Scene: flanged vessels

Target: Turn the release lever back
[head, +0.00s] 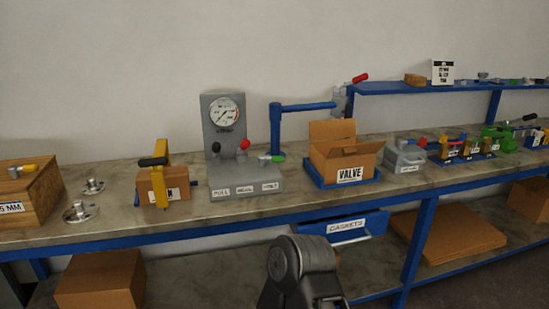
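No lever carries a label that I can read as the release lever. A grey gauge stand (228,120) is on the bench, with a round white dial (225,112). It has a red knob (245,144), a black knob (216,147) and a green-tipped lever (272,158) low on its right side. The labels on its base are too small to read surely. A dark grey part of my arm (300,265) rises at the bottom middle. Neither gripper's fingers are in view.
A yellow clamp (160,172) and a box stand left of the gauge stand. A blue swing arm (300,107) and an open VALVE carton (349,165) are to its right. A GASKETS drawer (346,229) sticks out below the bench. The bench's front strip is mostly clear.

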